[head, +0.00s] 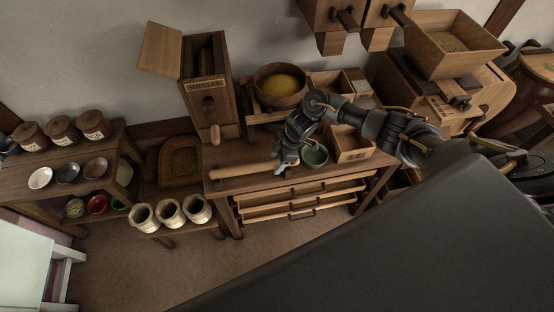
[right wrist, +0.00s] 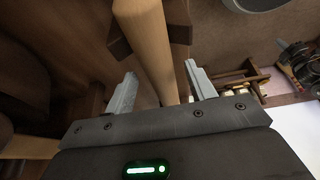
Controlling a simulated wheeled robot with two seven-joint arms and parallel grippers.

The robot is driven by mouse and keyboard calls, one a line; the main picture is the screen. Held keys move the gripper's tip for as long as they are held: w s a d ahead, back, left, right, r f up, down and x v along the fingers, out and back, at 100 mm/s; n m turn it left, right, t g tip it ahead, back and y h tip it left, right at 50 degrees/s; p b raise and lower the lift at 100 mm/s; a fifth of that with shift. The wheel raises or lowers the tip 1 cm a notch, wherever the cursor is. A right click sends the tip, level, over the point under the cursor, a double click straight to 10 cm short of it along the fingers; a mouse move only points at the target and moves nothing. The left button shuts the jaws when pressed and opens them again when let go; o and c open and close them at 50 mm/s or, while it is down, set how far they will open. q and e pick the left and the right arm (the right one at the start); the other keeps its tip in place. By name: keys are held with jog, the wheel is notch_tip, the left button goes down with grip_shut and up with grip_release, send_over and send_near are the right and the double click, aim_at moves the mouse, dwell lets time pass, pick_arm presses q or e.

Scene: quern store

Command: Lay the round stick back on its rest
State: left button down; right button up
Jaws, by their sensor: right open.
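The round stick (head: 243,169), a pale wooden cylinder, lies near the front left edge of the wooden table. In the right wrist view the stick (right wrist: 150,45) runs between my right gripper's two fingers, with a gap on each side. My right gripper (head: 284,163) is open at the stick's right end in the head view. The same fingers show in the right wrist view (right wrist: 161,75). Dark wood crosses behind the stick there; I cannot tell whether it is the rest or the table edge. My left gripper is not in view.
A green bowl (head: 314,155) stands just right of my right gripper. Behind are a bowl of yellow grain (head: 280,86) and the wooden sheller (head: 206,88). Several cream jars (head: 170,211) stand on a low bench at left. Floor in front is clear.

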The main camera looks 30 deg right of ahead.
jog(key=v, duration=1)
jog(key=shift+r+b, duration=0.3)
jog(key=shift+r, duration=0.1)
jog(key=shift+d, duration=0.15)
